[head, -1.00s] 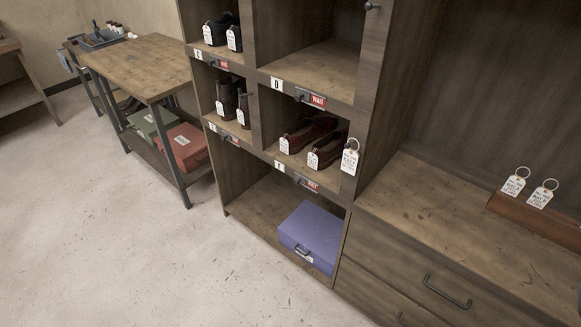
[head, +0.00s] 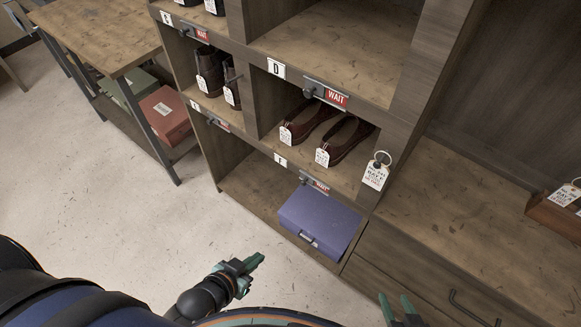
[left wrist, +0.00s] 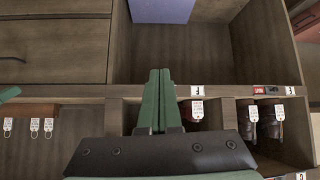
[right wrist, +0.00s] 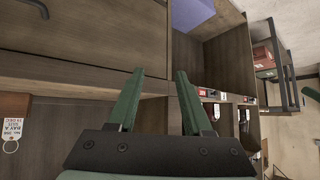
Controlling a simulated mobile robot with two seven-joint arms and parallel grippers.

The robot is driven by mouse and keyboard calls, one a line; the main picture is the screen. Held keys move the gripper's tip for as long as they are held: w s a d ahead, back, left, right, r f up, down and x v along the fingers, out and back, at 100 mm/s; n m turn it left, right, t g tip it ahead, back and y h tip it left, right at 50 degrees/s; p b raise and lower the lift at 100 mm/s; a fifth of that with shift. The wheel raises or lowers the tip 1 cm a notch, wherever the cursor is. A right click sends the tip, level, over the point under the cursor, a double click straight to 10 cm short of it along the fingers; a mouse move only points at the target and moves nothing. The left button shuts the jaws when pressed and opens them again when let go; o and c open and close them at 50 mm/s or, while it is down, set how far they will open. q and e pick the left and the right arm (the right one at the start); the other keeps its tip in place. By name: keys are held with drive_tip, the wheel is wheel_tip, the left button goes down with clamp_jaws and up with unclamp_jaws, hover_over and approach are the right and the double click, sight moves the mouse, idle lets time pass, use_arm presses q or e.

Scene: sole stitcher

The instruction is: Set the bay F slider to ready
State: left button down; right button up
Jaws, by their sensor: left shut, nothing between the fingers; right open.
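The bay F slider (head: 314,184) is on the shelf edge above the purple box, just right of the F label (head: 281,161). Its dark knob is at the left end and a red WAIT plate shows at its right. My left gripper (head: 258,259) is shut and empty, below and left of the slider and well apart from it. In the left wrist view its closed fingers (left wrist: 158,82) point at the cabinet, left of the F label (left wrist: 197,91); the slider is not clearly seen there. My right gripper (head: 397,302) is open and empty, lower right, in front of the drawers.
A D slider (head: 326,93) reading WAIT sits above the red-brown shoes (head: 345,140). A tag (head: 376,171) hangs at the upright right of the shoes. The purple box (head: 320,219) fills the lower bay's right part. A side table (head: 95,40) stands left; floor before the cabinet is clear.

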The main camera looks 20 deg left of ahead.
use_arm(q)
drive_tip(key=shift+w+a, duration=0.15)
drive_tip(key=shift+w, duration=0.3)
use_arm(e)
drive_tip(key=shift+w+a, duration=0.15)
drive_tip(key=shift+w, duration=0.2)
use_arm(q)
drive_tip(key=shift+s, duration=0.1)
